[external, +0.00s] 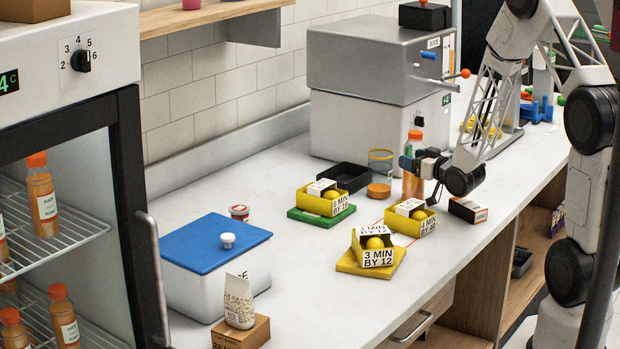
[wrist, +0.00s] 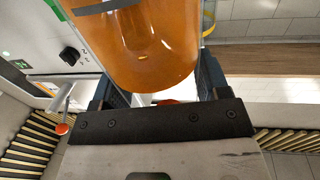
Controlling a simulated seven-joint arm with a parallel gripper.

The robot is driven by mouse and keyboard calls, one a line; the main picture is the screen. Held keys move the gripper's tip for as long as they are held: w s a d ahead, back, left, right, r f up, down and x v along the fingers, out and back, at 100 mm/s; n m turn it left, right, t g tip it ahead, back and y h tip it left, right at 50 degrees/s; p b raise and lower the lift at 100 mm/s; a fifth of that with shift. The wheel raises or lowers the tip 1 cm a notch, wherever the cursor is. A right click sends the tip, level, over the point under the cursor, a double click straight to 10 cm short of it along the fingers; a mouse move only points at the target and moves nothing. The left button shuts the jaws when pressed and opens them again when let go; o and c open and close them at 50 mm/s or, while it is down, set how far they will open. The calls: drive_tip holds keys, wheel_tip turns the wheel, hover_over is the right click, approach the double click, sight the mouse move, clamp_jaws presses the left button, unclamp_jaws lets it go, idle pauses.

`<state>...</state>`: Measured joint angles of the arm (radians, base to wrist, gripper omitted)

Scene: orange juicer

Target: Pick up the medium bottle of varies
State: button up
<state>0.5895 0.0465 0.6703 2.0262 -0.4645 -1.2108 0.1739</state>
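An orange juice bottle with an orange cap (external: 416,122) is upright at the counter's middle right, in front of the steel juicer. Its orange body fills the top middle of the wrist view (wrist: 150,45), with the rounded end between my fingers. My gripper (external: 412,163) is level with the bottle's middle and reaches around it; it also shows in the wrist view (wrist: 165,88). Both fingers lie close beside the bottle. I cannot tell if they press on it, or if its base touches the counter. Part of the bottle is hidden by my gripper.
A glass jar (external: 380,164) stands just left of the bottle, near a black tray (external: 345,176). Yellow boxes of fruit (external: 375,257) and a small dark box (external: 467,210) lie in front. More bottles (external: 43,192) stand in the fridge at left. The juicer (external: 370,60) is behind.

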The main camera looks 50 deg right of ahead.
sight(415, 147)
drive_tip(key=c, duration=0.5)
drive_tip(key=shift+o, duration=0.2)
drive_tip(key=shift+r, duration=0.15)
drive_tip(key=shift+r, duration=1.7)
drive_tip(key=s+a, duration=0.3)
drive_tip(key=s, duration=0.4)
drive_tip(key=s+a+r, duration=0.1)
drive_tip(key=s+a, duration=0.3)
drive_tip(key=s, duration=0.3)
drive_tip(key=shift+a+r, duration=0.15)
drive_tip(key=shift+s, duration=0.1)
